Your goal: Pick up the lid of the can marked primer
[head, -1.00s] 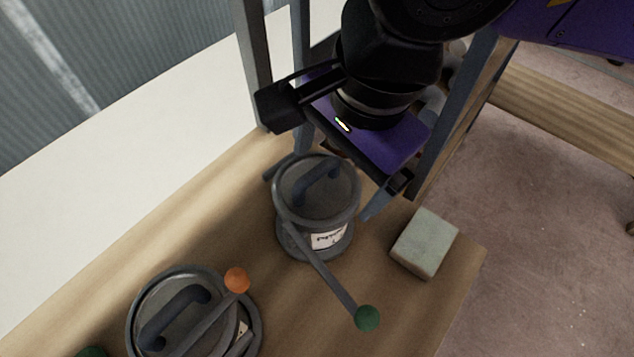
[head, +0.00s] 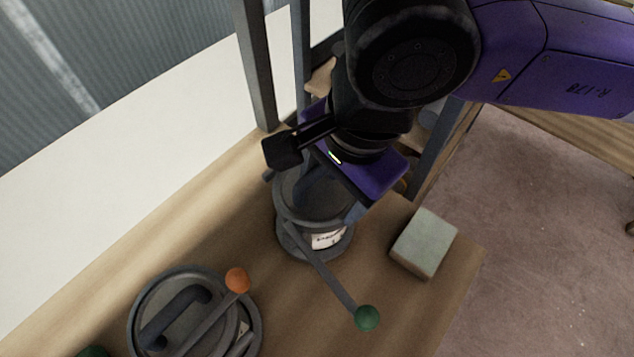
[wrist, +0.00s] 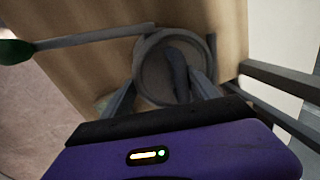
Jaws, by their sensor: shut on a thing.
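A grey can (head: 301,238) with a white label stands on the wooden bench; the label's print is too small to read surely. Its round lid (head: 290,203) sits on top, with a dark arched handle that shows in the wrist view (wrist: 177,72). My gripper (head: 315,197) is over this can, its body hiding much of the lid. In the wrist view its fingers (wrist: 160,95) reach down on either side of the handle. My gripper is shut on the lid's handle, though the contact itself is hard to see. The lid appears seated on the can.
A long lever with a green ball (head: 367,318) leans out from the can's front. A second lidded can (head: 137,318) stands lower left, with an orange-ball lever (head: 237,280). A pale green block (head: 424,243) lies right, near the bench edge. Grey posts (head: 256,65) rise behind.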

